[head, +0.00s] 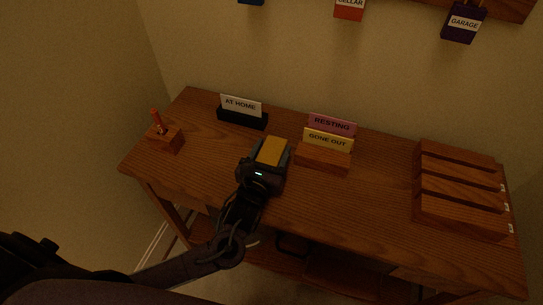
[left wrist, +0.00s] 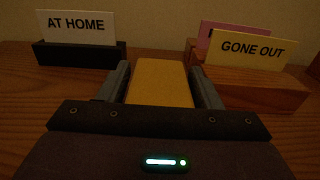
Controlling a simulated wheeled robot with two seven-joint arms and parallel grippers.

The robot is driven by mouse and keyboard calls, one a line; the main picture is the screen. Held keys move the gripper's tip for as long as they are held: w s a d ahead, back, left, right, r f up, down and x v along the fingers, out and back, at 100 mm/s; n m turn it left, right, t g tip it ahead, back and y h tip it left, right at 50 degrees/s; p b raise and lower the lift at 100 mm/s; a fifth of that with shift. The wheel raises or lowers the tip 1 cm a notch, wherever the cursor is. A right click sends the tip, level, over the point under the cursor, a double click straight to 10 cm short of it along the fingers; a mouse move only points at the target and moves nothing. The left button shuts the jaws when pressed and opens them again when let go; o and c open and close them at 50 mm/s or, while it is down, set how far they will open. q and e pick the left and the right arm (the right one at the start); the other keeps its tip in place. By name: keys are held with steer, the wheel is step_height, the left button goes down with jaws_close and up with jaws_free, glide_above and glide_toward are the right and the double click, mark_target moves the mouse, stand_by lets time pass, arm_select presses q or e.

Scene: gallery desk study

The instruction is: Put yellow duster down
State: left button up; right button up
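The yellow duster (head: 271,151) is a flat yellow block over the middle of the desk. It also shows in the left wrist view (left wrist: 161,82), lying lengthwise between the fingers. My left gripper (head: 270,153) has one finger along each side of the duster and appears shut on it. The gripper is low over the desk (head: 215,161), and the duster's underside is hidden, so I cannot tell whether it touches the wood. My right gripper is not in view.
A black holder with an AT HOME card (head: 241,106) stands behind left. A wooden holder (head: 323,159) with RESTING and GONE OUT cards is close right. A small wooden block with an orange peg (head: 164,138) stands left; a slotted wooden rack (head: 460,194) stands right. Bare desk lies between.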

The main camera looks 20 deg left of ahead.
arm_select(q)
steer(key=c, duration=0.7)
steer(key=shift+r, duration=0.1)
